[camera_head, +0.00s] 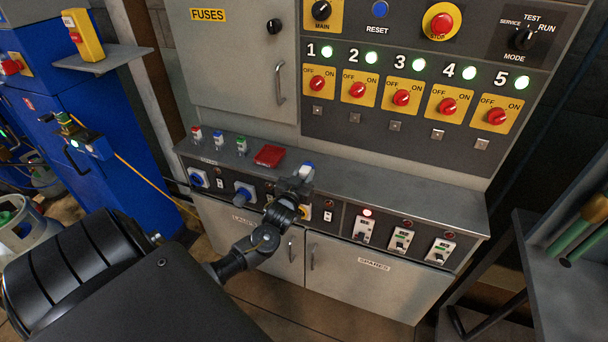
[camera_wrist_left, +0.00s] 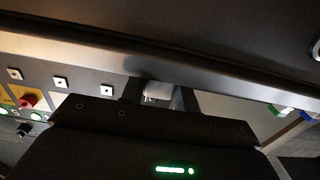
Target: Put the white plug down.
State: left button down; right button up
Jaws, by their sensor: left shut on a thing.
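My left gripper (camera_head: 288,188) is at the front edge of the grey shelf (camera_head: 385,195), to the right of the red flat object. It is shut on the white plug (camera_wrist_left: 160,92), which shows as a small pale piece between the fingers in the left wrist view. My right gripper is not in view.
Several small white pieces with coloured tops (camera_head: 218,139) and a red flat object (camera_head: 269,155) are on the shelf's left part. The shelf is clear to the right of my gripper. The switch panel (camera_head: 425,75) rises behind. Sockets and switches (camera_head: 401,240) line the front below.

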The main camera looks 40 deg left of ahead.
pick_arm(q)
jog(key=c, duration=1.1)
grip_release()
jog(key=shift+o, duration=0.2)
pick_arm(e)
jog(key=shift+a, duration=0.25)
pick_arm(q)
jog(key=shift+r, duration=0.15)
jog(key=shift+s+d, duration=0.15)
jog(key=shift+s, duration=0.2)
jog(key=v, duration=1.1)
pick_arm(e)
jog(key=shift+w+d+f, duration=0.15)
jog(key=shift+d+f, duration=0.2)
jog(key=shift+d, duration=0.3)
pick_arm(q)
jog(key=shift+s+b, duration=0.15)
jog(key=shift+b, duration=0.15)
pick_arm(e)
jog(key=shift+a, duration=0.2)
